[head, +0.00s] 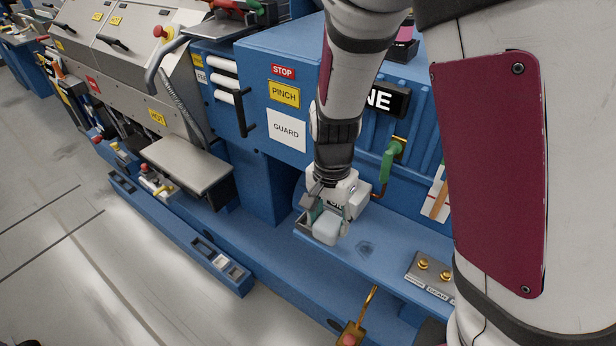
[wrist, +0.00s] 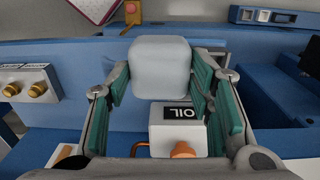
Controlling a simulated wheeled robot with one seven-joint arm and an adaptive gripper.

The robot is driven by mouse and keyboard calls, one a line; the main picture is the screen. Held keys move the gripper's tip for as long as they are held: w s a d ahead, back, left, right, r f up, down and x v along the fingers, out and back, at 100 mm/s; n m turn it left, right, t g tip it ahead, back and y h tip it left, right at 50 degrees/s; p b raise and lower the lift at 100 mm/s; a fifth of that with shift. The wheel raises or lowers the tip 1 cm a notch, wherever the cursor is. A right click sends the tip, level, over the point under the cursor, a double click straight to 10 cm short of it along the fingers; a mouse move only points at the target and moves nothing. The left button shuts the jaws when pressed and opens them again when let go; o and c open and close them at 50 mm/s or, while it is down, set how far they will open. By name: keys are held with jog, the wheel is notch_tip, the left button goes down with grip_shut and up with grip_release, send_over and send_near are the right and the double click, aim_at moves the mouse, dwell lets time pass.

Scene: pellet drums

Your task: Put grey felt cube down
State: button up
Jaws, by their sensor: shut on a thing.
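The grey felt cube (head: 326,231) is pale with rounded edges. In the head view it is at the lower end of my gripper (head: 326,214), over the blue ledge (head: 345,272) of the machine. In the wrist view the cube (wrist: 160,68) sits between the green finger pads of my gripper (wrist: 160,85). My gripper is shut on it. I cannot tell whether the cube's underside touches the ledge.
A white box marked OIL (wrist: 178,128) with an orange part is close to the fingers. A plate with brass knobs (head: 432,270) stands right on the ledge. A green-handled lever (head: 390,160) is behind. A dark mark (head: 366,248) lies on bare ledge right of the cube.

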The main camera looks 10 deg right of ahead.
jog(key=w, duration=0.6)
jog(key=shift+w+a+f, duration=0.25)
jog(key=shift+a+f, duration=0.05)
jog(key=shift+a, duration=0.1)
jog(key=shift+f, duration=1.75)
jog(key=shift+f, duration=0.2)
jog(key=o, duration=1)
jog(key=shift+o, duration=0.2)
jog(key=shift+r, duration=0.1)
notch_tip(320, 180, up, 12)
jog(key=f, duration=0.1)
jog(key=s+d+r+n+t, duration=0.2)
jog(key=s+d+r+n, duration=0.2)
jog(key=s+r, duration=0.5)
jog(key=s+d+r+n+t, duration=0.3)
jog(key=s+r, duration=0.6)
jog(key=s, duration=0.3)
jog(key=shift+d+n+t, duration=0.3)
jog(key=shift+d+n, duration=0.15)
jog(key=shift+n, duration=0.55)
